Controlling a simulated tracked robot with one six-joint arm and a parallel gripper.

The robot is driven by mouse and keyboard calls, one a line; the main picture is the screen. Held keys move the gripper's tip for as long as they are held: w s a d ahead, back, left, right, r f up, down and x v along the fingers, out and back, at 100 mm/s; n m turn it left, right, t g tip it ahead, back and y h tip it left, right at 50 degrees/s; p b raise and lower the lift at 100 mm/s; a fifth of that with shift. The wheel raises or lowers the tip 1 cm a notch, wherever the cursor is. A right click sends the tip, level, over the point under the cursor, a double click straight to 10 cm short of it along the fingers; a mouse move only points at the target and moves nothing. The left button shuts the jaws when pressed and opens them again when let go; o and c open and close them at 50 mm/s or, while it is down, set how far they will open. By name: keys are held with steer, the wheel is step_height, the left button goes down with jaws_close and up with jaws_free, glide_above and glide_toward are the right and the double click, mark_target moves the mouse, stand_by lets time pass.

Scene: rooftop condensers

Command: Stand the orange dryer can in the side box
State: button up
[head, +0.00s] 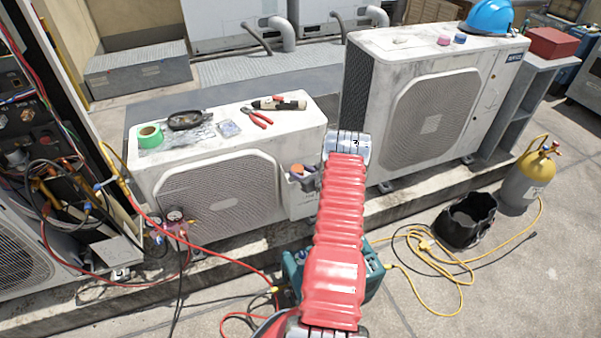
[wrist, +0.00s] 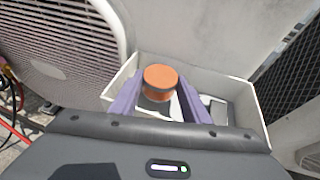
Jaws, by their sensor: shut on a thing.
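The orange dryer can (wrist: 160,80) shows its round orange top in the wrist view, and it also shows small in the head view (head: 297,170). My gripper (wrist: 161,97) has its two purple fingers shut on the can, one on each side. The can looks about upright. The white open side box (wrist: 228,84) surrounds the can and fingertips in the wrist view. In the head view the side box (head: 301,207) hangs on the right end of the low condenser. The can's lower end is hidden, so I cannot tell whether it touches the box floor.
A pale flat item (wrist: 217,108) lies in the box, right of the fingers. The low condenser (head: 180,180) carries green tape (head: 150,135), red pliers (head: 257,117) and other tools. The taller condenser (head: 425,105) stands close on the right. Hoses (head: 215,253) lie below.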

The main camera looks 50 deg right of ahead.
steer(key=o, duration=0.7)
steer(key=shift+s+a+f, duration=0.15)
steer(key=shift+a+f, duration=0.05)
steer(key=shift+f, duration=0.35)
steer(key=o, duration=0.4)
steer(key=shift+a+f, duration=0.2)
steer(key=shift+r, duration=0.5)
steer(key=v, duration=0.8)
steer(key=r+v, duration=0.1)
steer(key=v, duration=0.3)
steer(key=shift+d+r, duration=0.1)
steer(key=shift+d, duration=0.2)
